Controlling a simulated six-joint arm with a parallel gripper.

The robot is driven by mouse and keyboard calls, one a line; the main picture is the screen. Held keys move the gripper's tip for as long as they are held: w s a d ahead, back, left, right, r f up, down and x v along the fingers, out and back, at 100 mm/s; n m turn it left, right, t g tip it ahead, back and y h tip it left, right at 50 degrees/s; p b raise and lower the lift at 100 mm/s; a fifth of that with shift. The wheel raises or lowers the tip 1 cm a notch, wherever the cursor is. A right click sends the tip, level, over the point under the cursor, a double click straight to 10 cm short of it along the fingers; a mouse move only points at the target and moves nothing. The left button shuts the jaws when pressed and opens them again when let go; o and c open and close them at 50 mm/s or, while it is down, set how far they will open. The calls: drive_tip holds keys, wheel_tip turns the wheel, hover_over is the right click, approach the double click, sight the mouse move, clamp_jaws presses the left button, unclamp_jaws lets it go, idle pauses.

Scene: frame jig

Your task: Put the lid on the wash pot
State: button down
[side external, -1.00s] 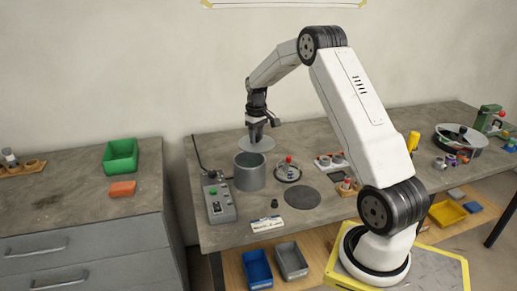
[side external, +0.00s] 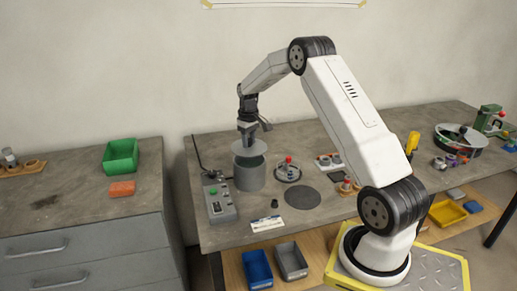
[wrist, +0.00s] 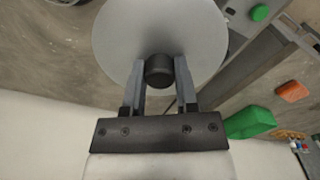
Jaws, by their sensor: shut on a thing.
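The wash pot (side external: 250,178) is a grey cylinder standing on the bench. The lid (side external: 243,148) is a light grey disc just above the pot's mouth, with a dark gap between it and the rim on the right. In the wrist view the lid (wrist: 120,40) fills the upper middle and hides most of the pot. My gripper (side external: 248,142) is shut on the lid's black knob (wrist: 159,70), which sits between the two fingers in the wrist view. Whether the lid touches the rim anywhere I cannot tell.
A grey control box (side external: 219,201) with a green button stands close to the pot's left. A small round stand with a red-topped item (side external: 288,169) is at its right. A dark round mat (side external: 303,197) lies in front right. A green bin (side external: 121,156) is on the left cabinet.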

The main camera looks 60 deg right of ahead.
sight(249, 148)
drive_tip(key=shift+f, duration=1.45)
drive_tip(key=shift+f, duration=0.8)
idle(0.3)
drive_tip(key=shift+c, duration=0.7)
unclamp_jaws()
drive_tip(key=shift+r, duration=0.2)
drive_tip(key=shift+r, duration=0.55)
drive_tip(key=shift+r, duration=0.1)
drive_tip(key=shift+r, duration=3.4)
